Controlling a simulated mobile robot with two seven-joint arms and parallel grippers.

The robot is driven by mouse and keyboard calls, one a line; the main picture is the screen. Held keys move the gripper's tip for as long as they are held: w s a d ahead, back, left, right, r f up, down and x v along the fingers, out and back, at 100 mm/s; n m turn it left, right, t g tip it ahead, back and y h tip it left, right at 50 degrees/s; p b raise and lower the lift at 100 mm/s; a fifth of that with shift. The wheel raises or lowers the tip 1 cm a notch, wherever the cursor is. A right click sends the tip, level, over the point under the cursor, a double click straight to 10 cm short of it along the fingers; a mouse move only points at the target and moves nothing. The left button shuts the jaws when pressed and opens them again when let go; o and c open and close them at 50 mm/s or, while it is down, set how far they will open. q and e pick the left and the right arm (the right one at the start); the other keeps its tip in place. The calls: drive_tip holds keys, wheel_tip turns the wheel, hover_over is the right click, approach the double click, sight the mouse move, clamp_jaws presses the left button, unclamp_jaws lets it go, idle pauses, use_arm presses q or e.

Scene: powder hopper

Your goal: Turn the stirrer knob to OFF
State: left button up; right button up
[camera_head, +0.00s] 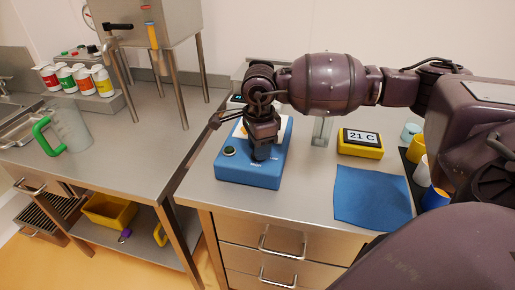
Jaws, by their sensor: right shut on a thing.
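The blue stirrer (232,173) stands on the steel counter in the middle of the view. A dark round green-tinted control (229,151) shows on its front left, and part of a white plate shows on its top. My right gripper (261,153) points down onto the front of the stirrer, right of the dark control. It is shut on the stirrer knob, which its fingers hide, so the knob's setting cannot be read. My left gripper is not in view.
A yellow display reading 21 C (361,143) and a blue cloth (372,196) lie to the right. Several cups stand at the far right. A steel hopper (150,25), a green-handled jug (68,130) and several lidded jars occupy the left counter. A gap separates the counters.

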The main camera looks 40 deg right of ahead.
drive_tip(key=shift+n+b, duration=0.4)
drive_tip(key=shift+n, duration=0.6)
drive_tip(key=o, duration=0.9)
drive_tip(key=shift+o, duration=0.2)
wheel_tip(320, 180, up, 11)
drive_tip(key=shift+p, duration=0.3)
drive_tip(key=shift+f, duration=0.15)
